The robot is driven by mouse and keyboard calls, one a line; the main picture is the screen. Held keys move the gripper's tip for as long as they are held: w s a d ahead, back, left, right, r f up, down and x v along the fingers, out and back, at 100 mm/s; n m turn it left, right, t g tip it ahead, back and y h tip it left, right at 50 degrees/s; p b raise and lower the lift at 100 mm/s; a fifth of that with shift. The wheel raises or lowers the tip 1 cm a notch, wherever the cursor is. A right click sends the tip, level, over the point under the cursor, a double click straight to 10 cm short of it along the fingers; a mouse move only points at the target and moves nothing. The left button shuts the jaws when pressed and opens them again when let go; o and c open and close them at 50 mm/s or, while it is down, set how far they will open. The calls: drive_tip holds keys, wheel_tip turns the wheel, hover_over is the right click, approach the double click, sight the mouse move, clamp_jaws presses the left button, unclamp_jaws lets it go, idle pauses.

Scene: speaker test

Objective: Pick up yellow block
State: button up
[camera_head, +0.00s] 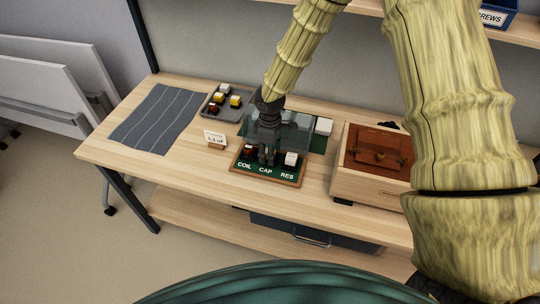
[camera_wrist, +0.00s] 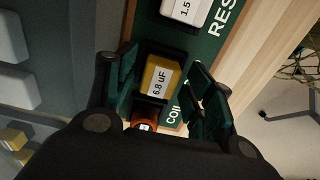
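A yellow block (camera_wrist: 160,78) marked 6.8 uF shows in the wrist view, in the middle place of a green board (camera_head: 263,172) marked COIL, CAP and RES. My gripper (camera_head: 267,156) points down over the CAP place. In the wrist view my gripper's fingers (camera_wrist: 165,92) stand apart on either side of this block, with small gaps. In the head view the gripper hides the block. Other yellow blocks (camera_head: 235,101) lie in a grey tray at the back left; one also shows at the lower left of the wrist view (camera_wrist: 14,138).
A white block (camera_head: 291,159) stands on RES and a red-brown block (camera_head: 249,151) on COIL, both close to my gripper. A small sign (camera_head: 215,139) stands left of the board. A wooden box (camera_head: 366,184) stands right, a grey mat (camera_head: 158,118) lies left.

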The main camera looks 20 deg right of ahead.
drive_tip(key=c, duration=0.7)
drive_tip(key=shift+c, duration=0.2)
drive_tip(key=shift+r, duration=0.1)
